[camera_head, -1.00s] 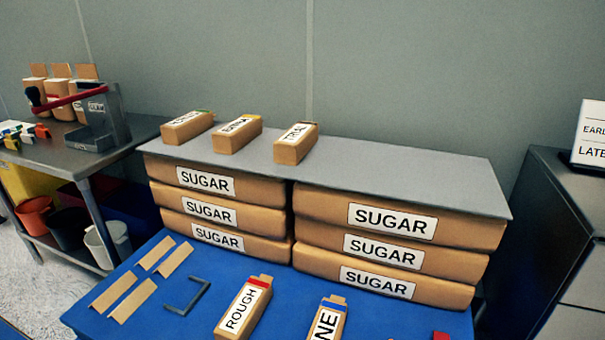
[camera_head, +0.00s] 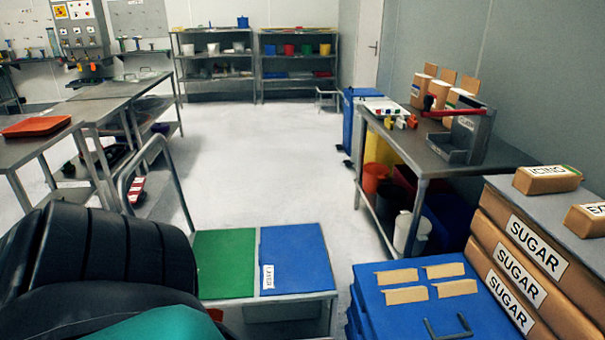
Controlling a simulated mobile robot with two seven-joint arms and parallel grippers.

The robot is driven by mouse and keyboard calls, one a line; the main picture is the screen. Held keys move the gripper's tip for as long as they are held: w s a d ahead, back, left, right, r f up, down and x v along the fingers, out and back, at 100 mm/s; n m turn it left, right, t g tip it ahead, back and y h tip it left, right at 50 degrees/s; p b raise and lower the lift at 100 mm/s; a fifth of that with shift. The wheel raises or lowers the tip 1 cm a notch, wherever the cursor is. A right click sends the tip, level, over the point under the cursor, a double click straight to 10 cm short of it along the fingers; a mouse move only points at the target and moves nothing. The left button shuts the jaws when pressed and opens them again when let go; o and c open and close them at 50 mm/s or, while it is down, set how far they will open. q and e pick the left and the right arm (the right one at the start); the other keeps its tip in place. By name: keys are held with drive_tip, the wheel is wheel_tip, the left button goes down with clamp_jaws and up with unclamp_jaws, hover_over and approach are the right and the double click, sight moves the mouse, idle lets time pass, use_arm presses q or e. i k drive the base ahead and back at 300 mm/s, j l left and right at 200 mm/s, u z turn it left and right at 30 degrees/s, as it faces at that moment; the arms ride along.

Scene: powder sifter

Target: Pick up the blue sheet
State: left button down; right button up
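A flat blue sheet (camera_head: 293,258) with a small white label lies on a low trolley in the lower middle of the head view. A green sheet (camera_head: 226,262) lies beside it on its left. Neither of my grippers is in view.
The trolley's grey handle (camera_head: 160,160) rises behind the sheets. A blue surface (camera_head: 375,310) with several tan strips and a grey U-shaped bracket (camera_head: 449,328) is at the right, beside stacked sugar sacks (camera_head: 530,275). A metal table (camera_head: 425,155) stands behind it. Pale floor (camera_head: 265,160) is open beyond the trolley.

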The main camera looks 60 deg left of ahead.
sight(293, 259)
drive_tip(key=u, duration=1.95)
drive_tip(key=z, duration=2.35)
drive_tip(key=u, duration=2)
